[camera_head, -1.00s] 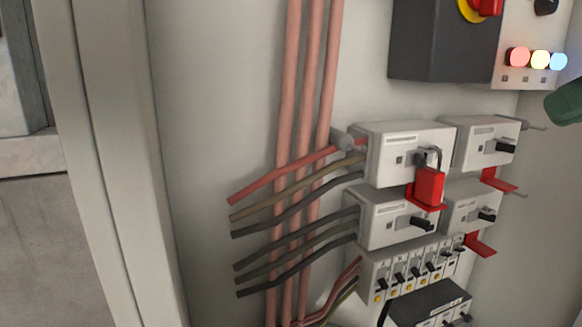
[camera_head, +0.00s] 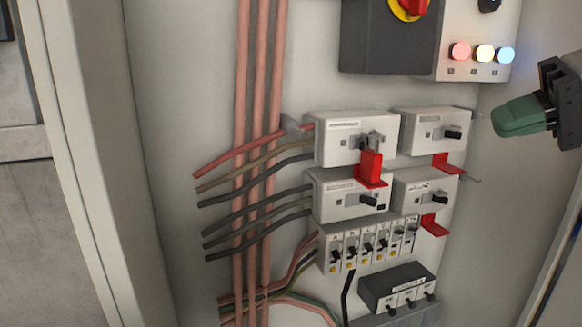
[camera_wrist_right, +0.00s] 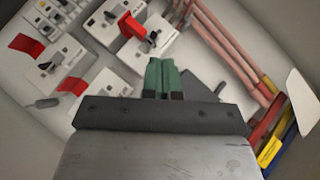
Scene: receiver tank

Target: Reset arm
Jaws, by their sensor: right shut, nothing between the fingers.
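My right gripper (camera_head: 497,120) comes in from the right edge of the head view. Its green fingers are shut with nothing between them, and they are apart from the panel, right of the breaker boxes. In the right wrist view the shut green fingers (camera_wrist_right: 162,64) point at the panel, which appears upside down there. My left gripper is not in view.
Pink pipes (camera_head: 260,80) and several cut cables (camera_head: 250,170) are at left. Small switches (camera_head: 365,245) sit below. The cabinet's side frame (camera_head: 85,130) stands at left.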

